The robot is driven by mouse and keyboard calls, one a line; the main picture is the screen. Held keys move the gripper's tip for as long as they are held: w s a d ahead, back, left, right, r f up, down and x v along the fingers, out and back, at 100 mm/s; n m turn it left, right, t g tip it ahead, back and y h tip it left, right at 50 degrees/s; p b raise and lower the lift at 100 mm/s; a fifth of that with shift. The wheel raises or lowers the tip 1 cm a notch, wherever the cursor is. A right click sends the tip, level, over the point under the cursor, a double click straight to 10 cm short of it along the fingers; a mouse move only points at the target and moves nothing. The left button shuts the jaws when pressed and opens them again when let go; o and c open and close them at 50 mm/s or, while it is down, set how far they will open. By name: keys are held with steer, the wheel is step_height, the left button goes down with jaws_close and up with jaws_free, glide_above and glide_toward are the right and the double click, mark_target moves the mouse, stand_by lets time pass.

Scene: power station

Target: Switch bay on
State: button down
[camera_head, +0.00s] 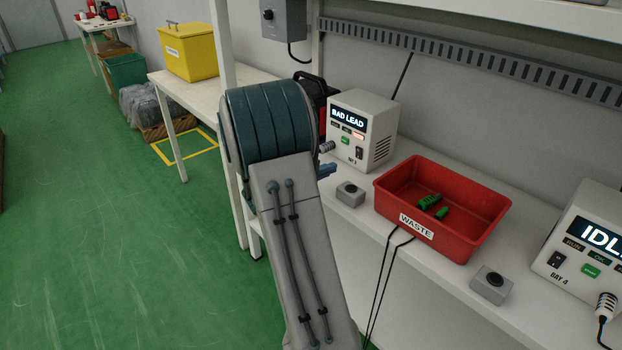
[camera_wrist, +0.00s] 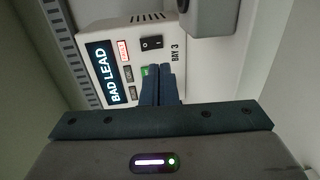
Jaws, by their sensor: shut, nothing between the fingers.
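The bay 3 unit (camera_head: 372,118) is a white box on the bench. Its display (camera_head: 347,118) reads BAD LEAD, and a red lamp (camera_head: 353,134) is lit below it. The unit also shows sideways in the wrist view (camera_wrist: 165,28), with its black rocker switch (camera_wrist: 151,43) and a partly hidden green mark (camera_wrist: 146,71). My gripper's blue fingers (camera_wrist: 158,74) are shut and empty, with their tips over the green mark, beside the switch. I cannot tell whether they touch the front. In the head view the fingers (camera_head: 327,170) show in front of the unit, and my arm hides the rest.
A red WASTE bin (camera_head: 452,240) holding green pieces stands right of bay 3. Small grey boxes with black knobs (camera_head: 350,194) (camera_head: 492,284) sit near the bench edge. The bay 4 unit (camera_head: 580,240) reads IDLE at the right. A yellow bin (camera_head: 188,52) stands on the left table.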

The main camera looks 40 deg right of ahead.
steer(key=s+a+r+m+g+y+p, duration=0.1)
steer(key=s+a+r+y+p, duration=0.3)
steer(key=s+a+r+p, duration=0.1)
steer(key=s+a+r+m+g+y+p, duration=0.1)
steer(key=s+a+r+y+p, duration=0.2)
steer(key=s+a+r+p, duration=0.2)
steer(key=shift+s+a+r+g+y, duration=0.5)
steer(key=shift+s+a, duration=1.1)
steer(key=shift+a, duration=1.1)
steer(key=s+a+r+t+y+p, duration=0.2)
steer(key=s+a+r+y+p, duration=0.1)
steer(key=a, duration=0.5)
steer(key=s+a+r+t+y+p, duration=0.2)
steer(key=a+r+y+p, duration=0.3)
steer(key=a+r+p, duration=0.3)
steer(key=shift+s+a+r+n+y, duration=0.35)
steer(key=shift+s+a+r, duration=0.25)
steer(key=shift+a+r, duration=0.2)
